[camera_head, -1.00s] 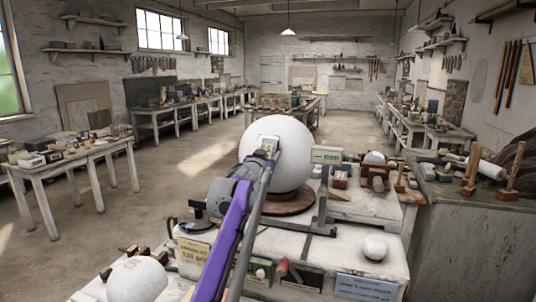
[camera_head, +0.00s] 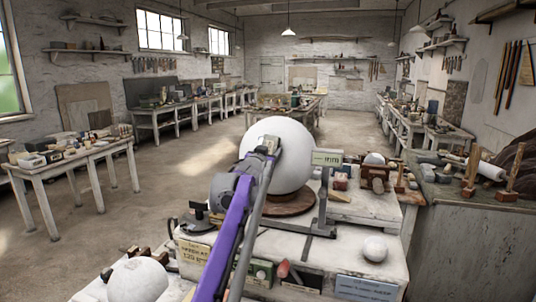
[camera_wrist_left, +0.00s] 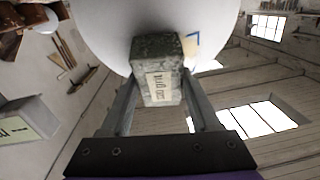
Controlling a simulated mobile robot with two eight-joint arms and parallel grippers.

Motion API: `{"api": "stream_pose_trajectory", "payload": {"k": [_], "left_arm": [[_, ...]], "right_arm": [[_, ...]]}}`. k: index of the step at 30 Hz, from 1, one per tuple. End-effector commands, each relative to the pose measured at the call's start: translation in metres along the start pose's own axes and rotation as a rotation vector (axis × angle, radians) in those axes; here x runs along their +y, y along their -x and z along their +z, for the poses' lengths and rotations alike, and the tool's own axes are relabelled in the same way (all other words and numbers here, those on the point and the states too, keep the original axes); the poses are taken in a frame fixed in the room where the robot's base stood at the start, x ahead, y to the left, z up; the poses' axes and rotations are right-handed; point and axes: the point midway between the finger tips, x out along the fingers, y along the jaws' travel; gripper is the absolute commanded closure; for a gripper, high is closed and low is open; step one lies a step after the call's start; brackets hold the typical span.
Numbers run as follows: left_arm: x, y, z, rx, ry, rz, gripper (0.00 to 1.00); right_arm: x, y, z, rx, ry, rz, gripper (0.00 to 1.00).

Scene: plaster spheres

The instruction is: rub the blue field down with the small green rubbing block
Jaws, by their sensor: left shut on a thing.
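A large white plaster sphere (camera_head: 291,160) rests on a round brown base (camera_head: 288,203) on the white bench. My left gripper (camera_head: 270,143) is at the sphere's near upper side in the head view. In the left wrist view it (camera_wrist_left: 158,88) is shut on a speckled grey-green block (camera_wrist_left: 157,66) with a paper label. The block's far end is at the sphere (camera_wrist_left: 105,28); I cannot tell if they touch.
A small white ball (camera_head: 375,249) sits on the bench's front right. Another white ball (camera_head: 138,281) is at front left. The floor on the left is open.

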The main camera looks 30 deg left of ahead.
Motion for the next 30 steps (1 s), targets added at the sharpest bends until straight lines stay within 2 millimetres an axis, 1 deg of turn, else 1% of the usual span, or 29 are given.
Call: {"api": "stream_pose_trajectory", "payload": {"k": [1, 3, 7, 18, 23, 30], "left_arm": [[0.000, -0.002, -0.007, 0.003, 0.001, 0.001, 1.00], [0.000, -0.004, -0.012, 0.003, 0.001, 0.000, 1.00], [0.000, -0.006, -0.014, 0.002, 0.001, 0.000, 1.00], [0.000, 0.003, 0.007, 0.000, 0.000, 0.000, 1.00], [0.000, 0.005, 0.010, 0.001, 0.001, 0.000, 1.00], [0.000, 0.009, 0.026, -0.001, 0.000, 0.000, 1.00]], "right_arm": [[0.000, 0.003, -0.004, 0.004, 0.000, 0.000, 0.00], [0.000, 0.005, -0.006, 0.006, 0.000, 0.000, 0.00], [0.000, 0.006, -0.008, 0.008, 0.000, 0.000, 0.00], [0.000, -0.004, 0.005, -0.005, 0.000, 0.000, 0.00], [0.000, -0.005, 0.007, -0.007, 0.000, 0.000, 0.00], [0.000, -0.013, 0.016, -0.014, 0.000, 0.000, 0.00]]}}
